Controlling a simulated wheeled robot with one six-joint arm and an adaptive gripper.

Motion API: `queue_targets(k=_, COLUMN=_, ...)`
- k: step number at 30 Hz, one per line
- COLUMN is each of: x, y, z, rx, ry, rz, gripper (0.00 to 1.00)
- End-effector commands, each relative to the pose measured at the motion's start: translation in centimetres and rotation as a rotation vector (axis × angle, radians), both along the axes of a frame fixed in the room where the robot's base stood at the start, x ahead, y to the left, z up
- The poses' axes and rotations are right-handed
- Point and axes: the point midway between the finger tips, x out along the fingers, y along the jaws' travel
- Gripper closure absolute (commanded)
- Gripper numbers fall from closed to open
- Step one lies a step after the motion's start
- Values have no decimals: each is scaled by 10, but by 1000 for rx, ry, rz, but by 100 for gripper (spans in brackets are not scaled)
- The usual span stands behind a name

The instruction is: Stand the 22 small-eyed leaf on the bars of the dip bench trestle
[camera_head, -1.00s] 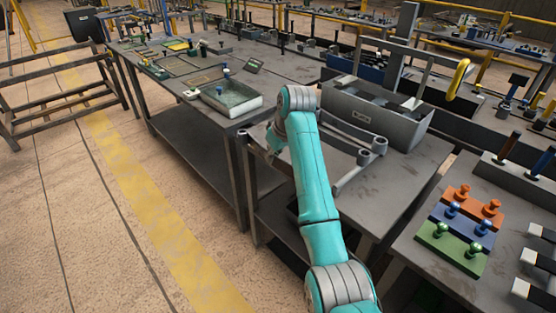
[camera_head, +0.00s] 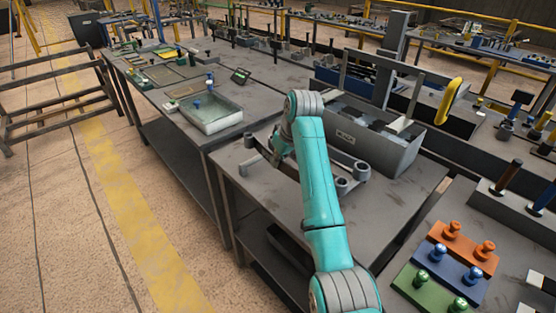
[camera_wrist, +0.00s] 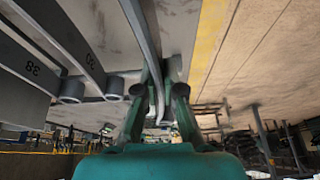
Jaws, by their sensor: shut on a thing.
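In the wrist view my gripper (camera_wrist: 160,92) is shut on a long, narrow grey leaf (camera_wrist: 143,35). Its fingers pinch the strip, which runs up to the top of the picture; no number on it can be read. In the head view my teal arm hides most of the gripper and the held leaf, above the near bench (camera_head: 258,183). A dark frame with level bars (camera_head: 55,102) stands on the floor at the left; I cannot tell whether it is the trestle. A tray of greenish liquid (camera_head: 210,125) sits on the bench behind.
Other leaves with round eyes (camera_head: 343,185) lie on the near bench, right of my arm. In the wrist view, numbered leaves (camera_wrist: 85,45) are at the left. A grey box (camera_head: 385,155) stands behind them. Coloured blocks with knobs (camera_head: 450,273) are at the right. The yellow-striped floor is clear.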

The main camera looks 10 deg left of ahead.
Motion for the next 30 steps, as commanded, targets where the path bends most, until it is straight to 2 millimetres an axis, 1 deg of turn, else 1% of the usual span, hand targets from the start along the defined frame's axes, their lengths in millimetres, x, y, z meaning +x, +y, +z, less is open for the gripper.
queue_targets(k=1, x=1, y=0, z=3, rx=2, ry=-5, rz=0, gripper=100)
queue_targets(k=6, x=1, y=0, z=4, rx=2, ry=-6, rz=2, gripper=100)
queue_targets(k=11, x=0, y=0, z=0, rx=1, ry=-5, rz=2, gripper=100)
queue_targets(k=17, x=1, y=0, z=-10, rx=2, ry=-6, rz=2, gripper=100)
queue_targets(k=30, x=1, y=0, z=-39, rx=1, ry=-5, rz=2, gripper=100)
